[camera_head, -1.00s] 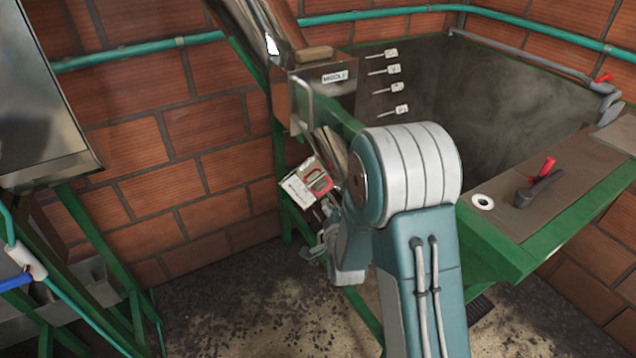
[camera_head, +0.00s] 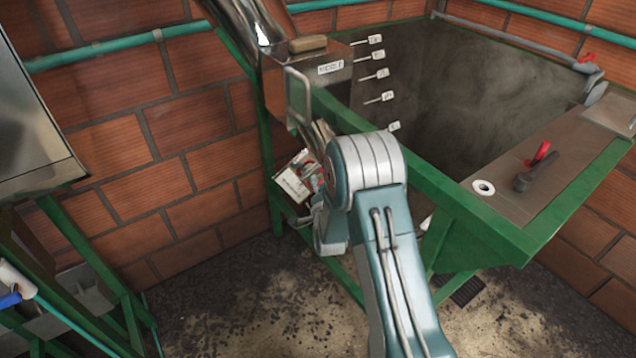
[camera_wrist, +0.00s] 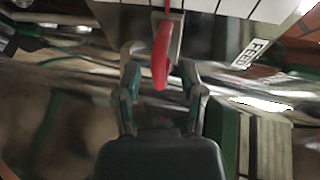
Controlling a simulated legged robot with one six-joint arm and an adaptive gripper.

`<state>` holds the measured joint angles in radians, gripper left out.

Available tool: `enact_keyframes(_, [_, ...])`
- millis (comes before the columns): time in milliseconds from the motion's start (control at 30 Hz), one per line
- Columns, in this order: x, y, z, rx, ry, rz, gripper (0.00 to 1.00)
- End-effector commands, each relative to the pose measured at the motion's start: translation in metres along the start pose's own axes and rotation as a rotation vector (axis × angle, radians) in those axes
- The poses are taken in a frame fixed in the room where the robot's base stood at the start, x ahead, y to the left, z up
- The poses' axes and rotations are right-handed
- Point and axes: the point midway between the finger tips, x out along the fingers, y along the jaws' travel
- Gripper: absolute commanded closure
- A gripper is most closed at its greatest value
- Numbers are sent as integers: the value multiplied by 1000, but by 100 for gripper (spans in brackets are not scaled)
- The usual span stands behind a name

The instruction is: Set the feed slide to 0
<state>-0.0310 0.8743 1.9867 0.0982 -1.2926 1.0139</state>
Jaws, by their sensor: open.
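The feed slide shows in the wrist view as a red handle (camera_wrist: 161,55) on a pale metal piece, in front of a white plate (camera_wrist: 215,8) with dark lines. A label reading FEED (camera_wrist: 251,53) is on the right of it. My gripper (camera_wrist: 158,78) is open, with a finger on either side of the red handle. I cannot tell whether they touch it. The scale's numbers are not readable. In the head view a white and red panel (camera_head: 293,184) sits left of my arm, partly hidden by it. My gripper's fingers cannot be made out there.
A green-framed hopper (camera_head: 465,90) stands right of my arm, with a red-handled lever (camera_head: 540,152) on its ledge. A metal chute (camera_head: 250,25) rises behind. Several small tagged rods (camera_head: 380,75) line the hopper wall. A green stand (camera_head: 85,250) is at left.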

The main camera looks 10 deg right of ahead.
Motion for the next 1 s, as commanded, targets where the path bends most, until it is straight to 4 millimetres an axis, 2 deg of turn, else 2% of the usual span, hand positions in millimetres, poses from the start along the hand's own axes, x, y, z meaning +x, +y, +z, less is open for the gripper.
enact_keyframes(133, [10,1,-1,1,1,1,49])
enact_keyframes(400, [12,0,-1,0,0,1,49])
enact_keyframes(467, [12,0,0,-1,0,1,76])
enact_keyframes(500, [12,0,0,-1,0,1,93])
enact_keyframes(533, [12,0,0,-1,0,1,100])
enact_keyframes(767, [12,1,0,-1,-1,1,100])
enact_keyframes(867, [13,10,2,-1,-3,3,100])
enact_keyframes(1000, [18,32,4,-2,-3,4,100])
